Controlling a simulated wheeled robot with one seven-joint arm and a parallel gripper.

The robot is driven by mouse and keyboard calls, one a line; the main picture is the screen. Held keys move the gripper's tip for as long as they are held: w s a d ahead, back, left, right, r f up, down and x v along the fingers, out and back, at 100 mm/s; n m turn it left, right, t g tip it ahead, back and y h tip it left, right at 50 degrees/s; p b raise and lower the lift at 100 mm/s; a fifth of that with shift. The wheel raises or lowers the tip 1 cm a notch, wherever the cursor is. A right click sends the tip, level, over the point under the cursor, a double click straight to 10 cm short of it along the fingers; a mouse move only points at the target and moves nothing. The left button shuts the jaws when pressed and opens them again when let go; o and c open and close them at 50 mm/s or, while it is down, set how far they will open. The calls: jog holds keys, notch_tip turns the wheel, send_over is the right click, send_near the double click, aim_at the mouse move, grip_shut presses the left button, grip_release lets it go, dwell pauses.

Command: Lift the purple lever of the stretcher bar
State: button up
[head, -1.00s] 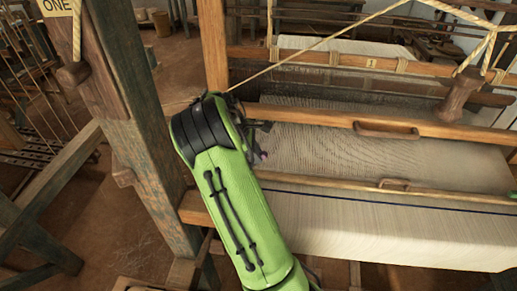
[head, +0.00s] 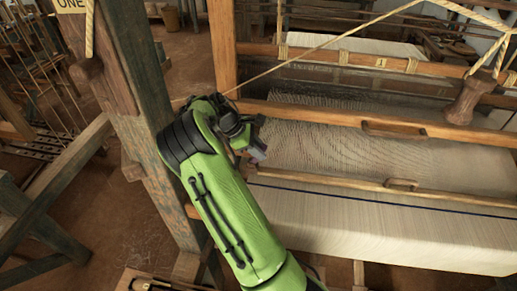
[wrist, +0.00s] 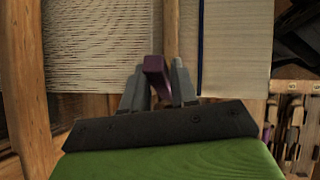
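In the wrist view the purple lever (wrist: 157,78) stands between the two grey fingers of my gripper (wrist: 159,88). The fingers are close together on either side of the lever and look shut on it. The lever looks tilted a little. The wooden stretcher bar (wrist: 171,35) runs up the picture just beyond it. In the head view my gripper (head: 254,151) is at the left end of the stretcher bar (head: 335,184), by the cloth edge. My arm hides part of that area, and the lever cannot be made out there.
The pale cloth (head: 390,225) spreads right of my arm, with a dark blue line across it. A wooden beam with a handle (head: 395,130) crosses above the warp threads. A thick loom post (head: 140,120) stands close on the left of my arm. A rope slants above.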

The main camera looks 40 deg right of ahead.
jog(key=shift+o, duration=1.4)
jog(key=v, duration=0.7)
jog(key=shift+r, duration=0.25)
jog(key=shift+a, duration=0.15)
